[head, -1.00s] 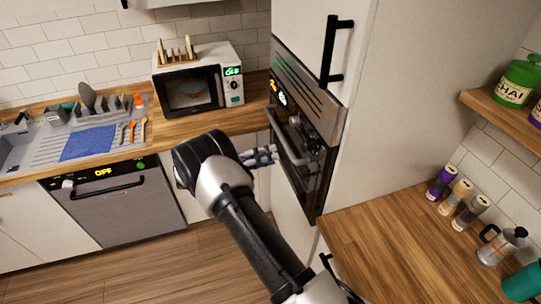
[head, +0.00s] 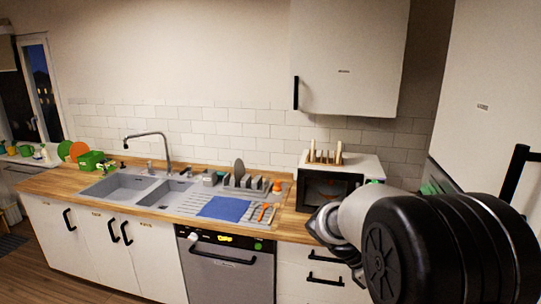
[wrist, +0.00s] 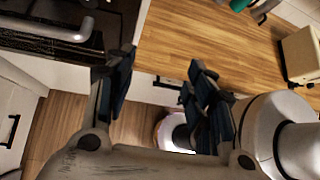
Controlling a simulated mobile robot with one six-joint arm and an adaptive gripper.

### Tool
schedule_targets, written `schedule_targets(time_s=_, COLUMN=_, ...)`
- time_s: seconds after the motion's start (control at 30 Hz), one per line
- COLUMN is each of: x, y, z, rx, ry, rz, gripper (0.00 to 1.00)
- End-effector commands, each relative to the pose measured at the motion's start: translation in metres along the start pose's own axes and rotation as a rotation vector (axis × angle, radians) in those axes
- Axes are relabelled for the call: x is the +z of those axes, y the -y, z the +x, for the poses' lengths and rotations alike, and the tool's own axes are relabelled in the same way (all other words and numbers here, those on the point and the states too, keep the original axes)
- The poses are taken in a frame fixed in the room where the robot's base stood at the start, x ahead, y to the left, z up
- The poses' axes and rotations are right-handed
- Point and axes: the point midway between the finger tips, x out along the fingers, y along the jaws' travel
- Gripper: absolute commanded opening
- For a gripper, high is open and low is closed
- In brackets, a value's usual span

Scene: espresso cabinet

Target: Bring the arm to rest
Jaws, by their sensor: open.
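My gripper (wrist: 160,85) shows in the wrist view with its two dark fingers spread apart and nothing between them. It hangs above the floor and the edge of a wooden counter (wrist: 205,40). In the head view my arm fills the lower right with a large black joint close to the camera. My gripper's fingers do not show clearly there.
A microwave (head: 330,190) with a wooden rack on top stands on the back counter. A sink (head: 118,186), a blue mat (head: 224,208) and a dishwasher (head: 228,270) are to the left. An oven handle (wrist: 50,30) is near my gripper. A tall white cabinet (head: 480,110) stands right.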

Motion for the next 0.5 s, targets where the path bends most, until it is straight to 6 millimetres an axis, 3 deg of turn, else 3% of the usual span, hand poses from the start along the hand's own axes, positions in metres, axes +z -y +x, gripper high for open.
schedule_targets(time_s=0.27, x=-0.022, y=0.09, z=-0.014, rx=0.031, ry=-0.387, rz=0.504, gripper=0.49)
schedule_targets(time_s=0.5, x=-0.061, y=0.16, z=-0.023, rx=-0.028, ry=-0.74, rz=0.928, gripper=0.49)
